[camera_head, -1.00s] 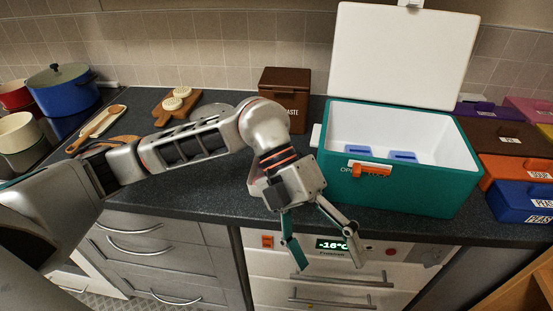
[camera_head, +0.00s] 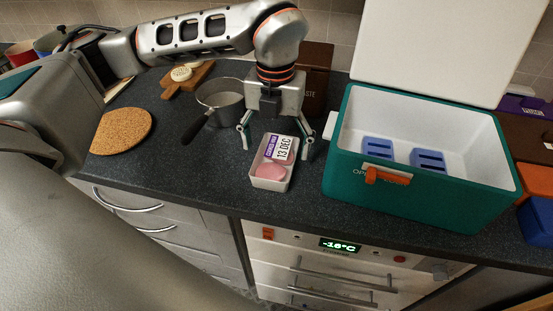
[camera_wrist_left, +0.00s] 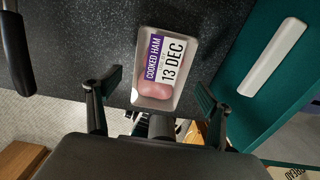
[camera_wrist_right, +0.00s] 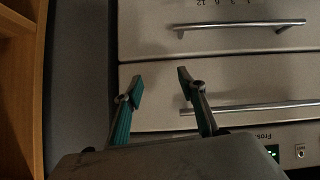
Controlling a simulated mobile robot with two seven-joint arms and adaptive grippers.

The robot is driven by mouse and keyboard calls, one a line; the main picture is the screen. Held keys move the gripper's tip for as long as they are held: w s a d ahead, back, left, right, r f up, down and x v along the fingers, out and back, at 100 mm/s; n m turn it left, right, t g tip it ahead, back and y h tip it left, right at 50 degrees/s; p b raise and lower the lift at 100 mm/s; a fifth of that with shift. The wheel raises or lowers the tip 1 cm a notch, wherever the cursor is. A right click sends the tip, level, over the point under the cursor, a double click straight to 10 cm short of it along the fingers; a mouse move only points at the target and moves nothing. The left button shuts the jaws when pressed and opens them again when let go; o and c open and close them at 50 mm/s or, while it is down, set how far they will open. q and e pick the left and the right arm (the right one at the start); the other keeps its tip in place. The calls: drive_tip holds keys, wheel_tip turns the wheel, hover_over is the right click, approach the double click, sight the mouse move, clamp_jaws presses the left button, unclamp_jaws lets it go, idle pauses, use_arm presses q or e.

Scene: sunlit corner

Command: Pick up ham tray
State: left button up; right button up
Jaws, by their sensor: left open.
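The ham tray (camera_head: 271,169) is a small white tray with pink ham slices and a label reading "COOKED HAM 13 DEC". It sits on the dark counter, left of the green cooler. My left gripper (camera_head: 275,153) is open above the tray, its fingers spread to either side. In the left wrist view the ham tray (camera_wrist_left: 166,68) lies between and beyond the open fingers (camera_wrist_left: 150,95); no contact is visible. My right gripper (camera_wrist_right: 160,88) shows only in its own wrist view, open and empty, in front of drawer fronts with metal handles.
The open green cooler (camera_head: 415,190) holds two blue blocks and stands close right of the tray. A grey saucepan (camera_head: 222,98) with a dark handle is to the left. A round cork mat (camera_head: 122,131) lies farther left. Behind stands a brown bin (camera_head: 316,82).

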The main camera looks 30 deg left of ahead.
sight(276, 155)
use_arm(q)
drive_tip(key=shift+f, duration=1.95)
drive_tip(key=c, duration=1.5)
drive_tip(key=shift+r, duration=0.1)
